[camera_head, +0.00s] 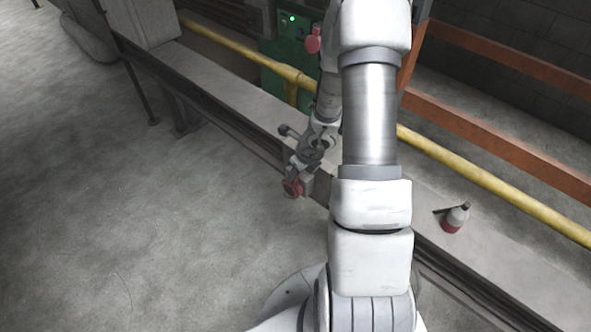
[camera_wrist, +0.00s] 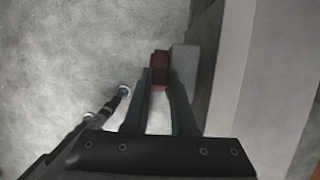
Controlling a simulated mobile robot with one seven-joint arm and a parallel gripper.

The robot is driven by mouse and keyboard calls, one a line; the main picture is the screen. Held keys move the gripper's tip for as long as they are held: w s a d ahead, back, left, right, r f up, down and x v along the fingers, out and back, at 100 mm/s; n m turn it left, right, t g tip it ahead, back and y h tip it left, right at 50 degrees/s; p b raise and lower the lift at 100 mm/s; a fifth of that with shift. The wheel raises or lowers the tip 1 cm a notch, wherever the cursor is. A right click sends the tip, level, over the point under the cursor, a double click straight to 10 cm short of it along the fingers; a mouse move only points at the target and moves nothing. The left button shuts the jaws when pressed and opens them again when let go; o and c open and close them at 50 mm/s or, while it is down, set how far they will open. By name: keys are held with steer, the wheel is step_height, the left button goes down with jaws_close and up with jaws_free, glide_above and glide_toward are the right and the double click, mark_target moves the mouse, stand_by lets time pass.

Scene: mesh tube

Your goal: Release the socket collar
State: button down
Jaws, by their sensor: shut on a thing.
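The socket collar, a dark red round part (camera_head: 292,187), sits at the side of the ledge beside a grey block (camera_head: 307,184). In the wrist view the red collar (camera_wrist: 160,62) shows between and just beyond my fingertips, with the grey block (camera_wrist: 185,62) touching or close to its right side. My gripper (camera_wrist: 160,80) is shut on the collar, one finger on each side. In the head view my gripper (camera_head: 297,168) comes down onto it from above, and the fingertips are small and partly hidden there.
A long grey ledge (camera_head: 225,88) runs diagonally behind the collar. A yellow pipe (camera_head: 470,175) and an orange rail (camera_head: 490,140) run behind it. A green box (camera_head: 290,50) is behind. Open concrete floor (camera_head: 130,220) lies at left.

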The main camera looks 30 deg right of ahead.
steer(key=p, duration=0.1)
steer(key=g+p, duration=0.1)
steer(key=p, duration=0.1)
steer(key=shift+w+a+r, duration=0.1)
steer(key=shift+w+r, duration=0.15)
steer(key=shift+r, duration=0.05)
steer(key=shift+p, duration=0.5)
steer(key=shift+w+f+p, duration=0.15)
steer(key=shift+f+p, duration=0.1)
steer(key=shift+p, duration=0.35)
steer(key=c, duration=0.7)
jaws_free()
steer(key=p+v, duration=0.3)
steer(key=v, duration=0.2)
steer(key=p+v, duration=0.3)
steer(key=v, duration=0.3)
steer(key=p+v, duration=0.4)
steer(key=v, duration=0.2)
steer(key=shift+w+a+r, duration=0.25)
steer(key=shift+a+r, duration=0.05)
steer(key=shift+a, duration=0.05)
